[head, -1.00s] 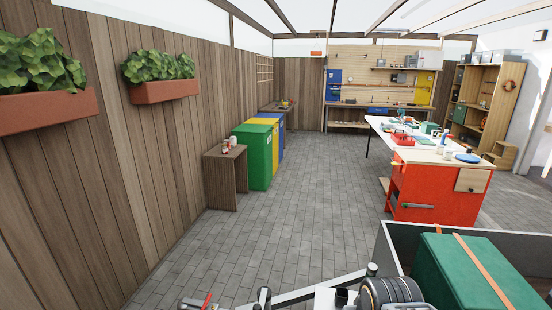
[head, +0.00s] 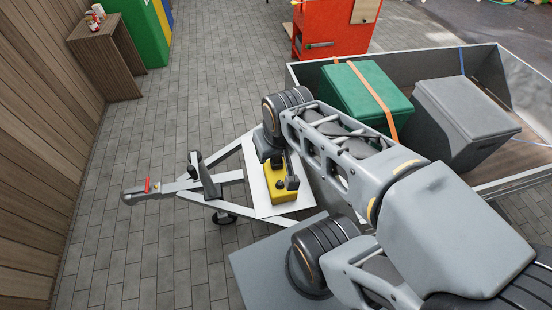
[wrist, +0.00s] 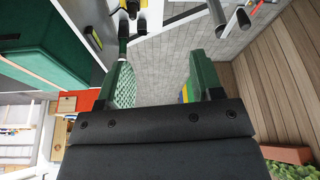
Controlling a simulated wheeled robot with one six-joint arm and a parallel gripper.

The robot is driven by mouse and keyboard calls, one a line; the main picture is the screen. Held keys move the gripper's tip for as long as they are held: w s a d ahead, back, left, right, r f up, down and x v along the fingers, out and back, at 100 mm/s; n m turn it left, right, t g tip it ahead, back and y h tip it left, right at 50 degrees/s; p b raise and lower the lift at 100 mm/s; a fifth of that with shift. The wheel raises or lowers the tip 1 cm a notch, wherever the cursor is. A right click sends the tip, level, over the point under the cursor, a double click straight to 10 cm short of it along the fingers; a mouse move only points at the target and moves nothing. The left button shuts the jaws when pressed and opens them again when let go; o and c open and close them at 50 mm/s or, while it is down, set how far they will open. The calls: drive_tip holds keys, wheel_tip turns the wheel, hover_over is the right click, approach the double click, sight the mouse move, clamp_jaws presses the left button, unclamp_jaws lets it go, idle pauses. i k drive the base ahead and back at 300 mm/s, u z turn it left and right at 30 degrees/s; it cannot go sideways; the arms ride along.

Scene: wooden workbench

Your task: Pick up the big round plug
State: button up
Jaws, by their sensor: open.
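A yellow box (head: 282,182) with dark parts on it sits on a white board (head: 258,172) at the front of a trailer. A black rounded piece (head: 292,183) on the box may be the big round plug, but I cannot tell for sure. In the wrist view, part of something yellow (wrist: 122,24) shows at the top edge, with dark parts beside it. The yellow thing lies beyond the left finger. In the head view my arm reaches over the trailer front, and the fingers cannot be made out.
The trailer's grey tray (head: 515,185) holds a green box (head: 350,100) with an orange strap and a grey box (head: 465,115). The trailer's drawbar and coupling (head: 140,192) extend left.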

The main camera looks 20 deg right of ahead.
sight(277, 160)
drive_tip(key=z, duration=3.6)
drive_tip(key=k, duration=1.6)
drive_tip(key=u, duration=2.1)
drive_tip(key=i, duration=0.5)
